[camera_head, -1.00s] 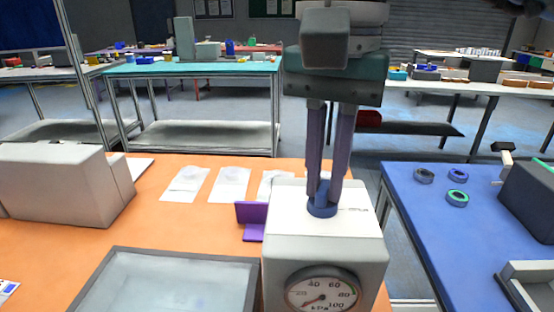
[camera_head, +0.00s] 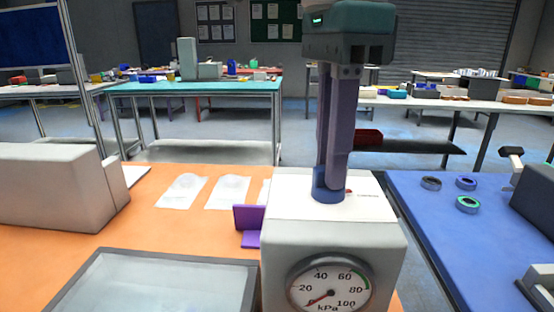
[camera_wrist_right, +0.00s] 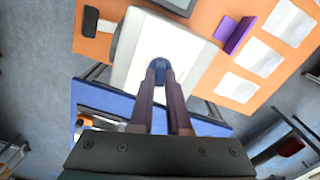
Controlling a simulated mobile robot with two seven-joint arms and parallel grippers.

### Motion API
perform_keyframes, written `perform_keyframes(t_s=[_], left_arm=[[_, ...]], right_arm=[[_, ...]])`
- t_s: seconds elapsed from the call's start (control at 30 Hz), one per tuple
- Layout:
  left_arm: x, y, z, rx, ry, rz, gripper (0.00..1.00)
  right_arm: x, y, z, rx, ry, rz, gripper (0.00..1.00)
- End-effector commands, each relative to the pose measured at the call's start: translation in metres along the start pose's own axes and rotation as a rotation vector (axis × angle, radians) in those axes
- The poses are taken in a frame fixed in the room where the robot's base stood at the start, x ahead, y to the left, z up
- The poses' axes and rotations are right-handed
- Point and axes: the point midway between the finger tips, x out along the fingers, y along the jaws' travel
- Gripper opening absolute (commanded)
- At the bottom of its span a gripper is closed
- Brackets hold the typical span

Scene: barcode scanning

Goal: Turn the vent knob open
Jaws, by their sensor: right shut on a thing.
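The vent knob (camera_head: 328,189) is a small blue knob on top of a grey-white box (camera_head: 335,232) with a round pressure gauge (camera_head: 330,284) on its front. The gauge's red needle points to the low end of the scale. My right gripper (camera_head: 329,170) points straight down from above, with its long purple fingers shut on the knob. In the right wrist view the two fingers (camera_wrist_right: 158,75) meet at the blue knob (camera_wrist_right: 158,64). The fingers hide part of the knob. My left gripper is not in view.
A purple bracket (camera_head: 248,225) stands just left of the box on the orange table (camera_head: 145,222). A grey-framed tray (camera_head: 160,288) lies at the front, and a grey block (camera_head: 55,188) sits at the left. A blue table (camera_head: 430,225) with several rings is at the right.

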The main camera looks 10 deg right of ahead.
Motion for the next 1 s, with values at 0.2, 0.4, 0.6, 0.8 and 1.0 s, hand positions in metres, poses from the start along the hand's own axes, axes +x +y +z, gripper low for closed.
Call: perform_keyframes(t_s=[0.2,0.4,0.6,0.8,1.0], left_arm=[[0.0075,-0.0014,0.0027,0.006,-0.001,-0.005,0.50],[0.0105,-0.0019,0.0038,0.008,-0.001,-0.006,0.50],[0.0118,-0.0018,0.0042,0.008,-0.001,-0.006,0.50],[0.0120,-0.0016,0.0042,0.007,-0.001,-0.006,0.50],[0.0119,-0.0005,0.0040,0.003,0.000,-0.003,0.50]], right_arm=[[0.0001,-0.0001,0.0004,0.157,-0.002,-0.001,0.00],[-0.0002,0.0002,0.0006,0.254,-0.002,0.001,0.00],[-0.0006,0.0002,0.0006,0.304,-0.002,0.001,0.00],[-0.0010,0.0001,0.0007,0.319,-0.002,0.000,0.00],[-0.0011,0.0000,0.0006,0.320,-0.002,0.000,0.00]])
